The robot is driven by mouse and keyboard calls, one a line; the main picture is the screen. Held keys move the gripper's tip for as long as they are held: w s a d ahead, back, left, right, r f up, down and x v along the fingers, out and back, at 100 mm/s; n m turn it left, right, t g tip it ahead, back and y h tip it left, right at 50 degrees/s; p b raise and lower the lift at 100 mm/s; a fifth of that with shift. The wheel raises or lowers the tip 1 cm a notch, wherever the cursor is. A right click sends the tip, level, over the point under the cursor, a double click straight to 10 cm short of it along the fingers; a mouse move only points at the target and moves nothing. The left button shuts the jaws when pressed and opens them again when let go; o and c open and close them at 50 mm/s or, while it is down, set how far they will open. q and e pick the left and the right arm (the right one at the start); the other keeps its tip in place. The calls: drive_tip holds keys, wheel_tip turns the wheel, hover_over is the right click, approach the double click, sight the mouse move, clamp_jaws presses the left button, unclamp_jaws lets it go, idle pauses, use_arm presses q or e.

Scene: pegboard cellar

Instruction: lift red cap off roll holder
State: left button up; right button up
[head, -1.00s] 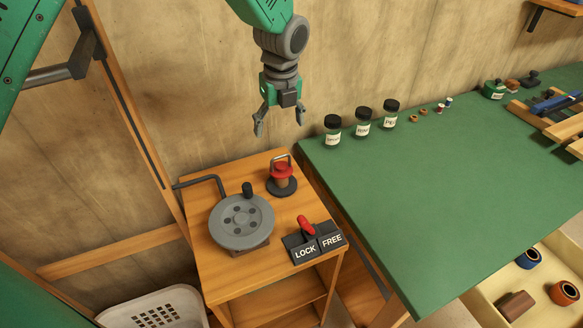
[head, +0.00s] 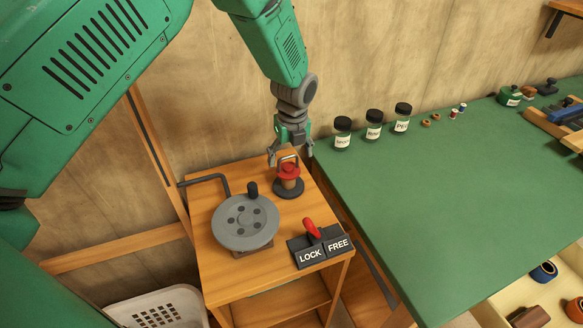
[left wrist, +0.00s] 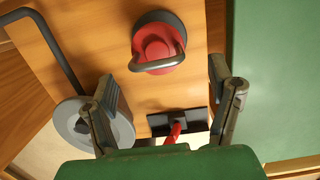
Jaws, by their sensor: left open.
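The red cap (head: 289,170) with a grey loop handle sits on the roll holder (head: 288,188), which has a dark round base and stands on the wooden cabinet top. My left gripper (head: 290,157) is open, just above and behind the cap in the head view. In the left wrist view the red cap (left wrist: 155,45) and its handle (left wrist: 158,60) lie beyond the open fingers (left wrist: 168,92), with nothing between the fingertips. The fingers partly overlap the handle in the head view; I cannot tell if they touch it. My right gripper is not in view.
A grey crank wheel (head: 240,225) stands left of the holder on the wooden cabinet (head: 210,265). A LOCK/FREE switch (head: 322,248) with a red lever is in front. A green table (head: 440,190) with several jars adjoins at right. A white basket (head: 160,308) is below left.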

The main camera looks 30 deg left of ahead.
sight(289, 167)
use_arm(q)
drive_tip(key=f, duration=0.2)
drive_tip(key=a+f, duration=0.1)
drive_tip(key=shift+w+a+f, duration=0.1)
drive_tip(key=shift+w+f, duration=0.2)
drive_tip(key=shift+f, duration=0.05)
drive_tip(key=shift+a+f, duration=0.1)
drive_tip(key=shift+a, duration=0.15)
drive_tip(key=shift+d, duration=0.35)
drive_tip(key=c, duration=1)
drive_tip(key=shift+d, duration=0.15)
drive_tip(key=shift+c, duration=0.2)
